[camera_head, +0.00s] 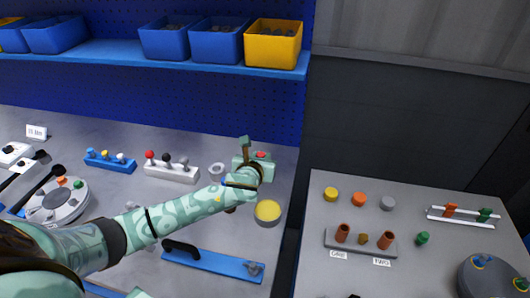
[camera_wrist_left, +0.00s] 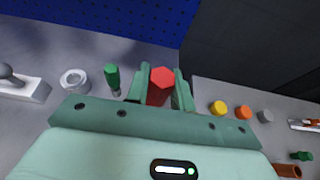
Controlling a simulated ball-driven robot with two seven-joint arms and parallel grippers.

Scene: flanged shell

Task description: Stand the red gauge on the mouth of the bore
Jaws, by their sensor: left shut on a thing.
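The red gauge (camera_wrist_left: 161,85) has a hexagonal red top and sits between the fingers of my left gripper (camera_wrist_left: 160,92) in the left wrist view. In the head view only a small red patch (camera_head: 262,155) of it shows at the gripper (camera_head: 254,163), near the right edge of the left bench. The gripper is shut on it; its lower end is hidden. I cannot tell for sure which part is the bore. A pale ring (camera_head: 217,170) lies just left of the gripper; it also shows in the left wrist view (camera_wrist_left: 75,80). My right gripper is not in view.
A green-handled piece (camera_wrist_left: 112,78) stands left of the gauge. A yellow-topped round piece (camera_head: 267,211) and a blue plate with a black handle (camera_head: 212,262) lie nearer. A round grey flanged part (camera_head: 55,207) is at left. A gap separates the right bench (camera_head: 340,285).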

